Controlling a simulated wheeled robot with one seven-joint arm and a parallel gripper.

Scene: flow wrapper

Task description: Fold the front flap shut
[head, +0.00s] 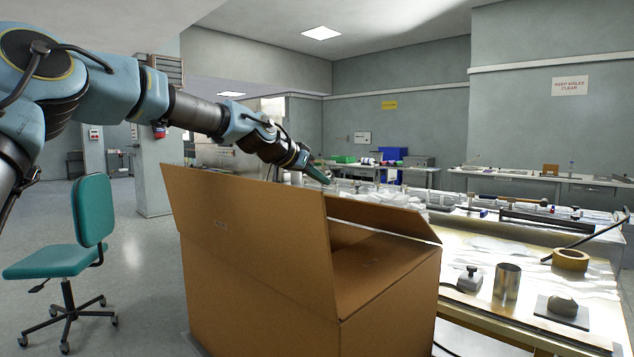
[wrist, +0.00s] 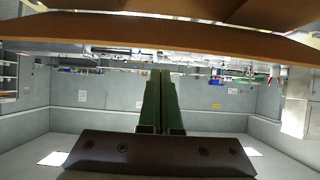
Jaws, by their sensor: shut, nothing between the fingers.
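A large brown cardboard carton (head: 290,325) stands in the middle of the head view. Its near flap (head: 245,235), which I take for the front flap, stands up and hides much of the top. A right-hand flap (head: 375,272) lies across part of the opening. A far flap (head: 385,216) is raised and tilted. My gripper (head: 318,174) is just above and behind the front flap's top right corner, with no contact visible. In the wrist view my gripper's green fingers (wrist: 160,75) are together and empty. Cardboard (wrist: 160,30) crosses the top of that view, which looks upside down.
A lit worktable at right holds a metal cylinder (head: 507,282), a tape roll (head: 570,259), a small weight (head: 470,279) and a dark plate (head: 562,312). A green chair (head: 75,240) stands at left. Floor between chair and carton is free.

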